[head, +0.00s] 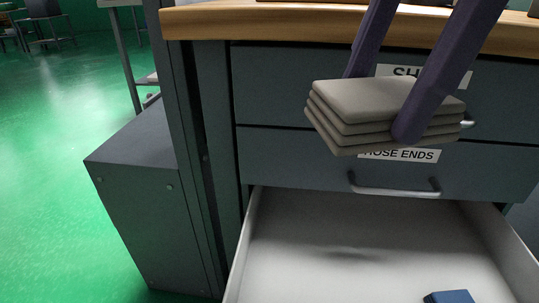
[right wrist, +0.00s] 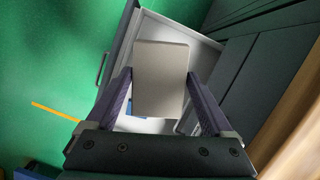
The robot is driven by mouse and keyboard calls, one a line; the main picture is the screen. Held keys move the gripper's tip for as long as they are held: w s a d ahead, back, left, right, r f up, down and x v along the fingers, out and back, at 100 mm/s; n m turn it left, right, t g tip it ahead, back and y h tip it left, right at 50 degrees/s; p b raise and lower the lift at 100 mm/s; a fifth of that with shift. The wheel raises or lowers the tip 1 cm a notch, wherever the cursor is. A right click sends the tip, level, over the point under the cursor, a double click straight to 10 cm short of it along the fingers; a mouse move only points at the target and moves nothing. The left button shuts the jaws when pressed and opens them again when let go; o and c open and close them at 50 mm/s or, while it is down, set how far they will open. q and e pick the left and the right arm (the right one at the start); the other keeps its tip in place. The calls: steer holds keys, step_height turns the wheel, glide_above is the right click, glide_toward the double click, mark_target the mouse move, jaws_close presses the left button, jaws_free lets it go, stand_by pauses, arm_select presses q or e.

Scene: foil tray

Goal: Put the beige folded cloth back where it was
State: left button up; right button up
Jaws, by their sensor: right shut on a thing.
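The beige folded cloth (head: 350,112) is a stack of several flat layers, held level in the air in the head view. My right gripper (head: 378,112) is shut on it, with one dark purple finger on the near side and the other behind. The cloth also shows in the right wrist view (right wrist: 160,78), between the two fingers of the gripper (right wrist: 160,88). Below it an open drawer (head: 310,225) with a pale inside is pulled out; a faint shadow lies on its floor. My left gripper is in neither view.
A blue block-like thing (head: 449,297) lies in the drawer near the bottom edge of the head view. A closed drawer labelled HOSE ENDS (head: 290,160) with a metal handle is just above. A wooden worktop (head: 290,24) overhangs the cabinet. Most of the visible drawer floor is clear.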

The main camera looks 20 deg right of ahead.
steer(key=f+m+b, duration=0.1)
steer(key=f+b, duration=0.6)
steer(key=f, duration=0.2)
steer(key=f+m+b, duration=0.1)
steer(key=f+b, duration=0.5)
steer(key=f, duration=0.4)
steer(key=f+m+t+b, duration=0.1)
steer(key=f+b, duration=0.6)
steer(key=f, duration=0.3)
steer(key=shift+w+d+f+m+b, duration=0.1)
steer(key=shift+w+d+m+b, duration=0.2)
steer(key=shift+d, duration=0.1)
step_height(320, 180, down, 4)
steer(key=b, duration=0.2)
steer(key=shift+f+b, duration=0.15)
steer(key=shift+b, duration=0.25)
steer(key=shift+f, duration=0.1)
steer(key=o, duration=0.9)
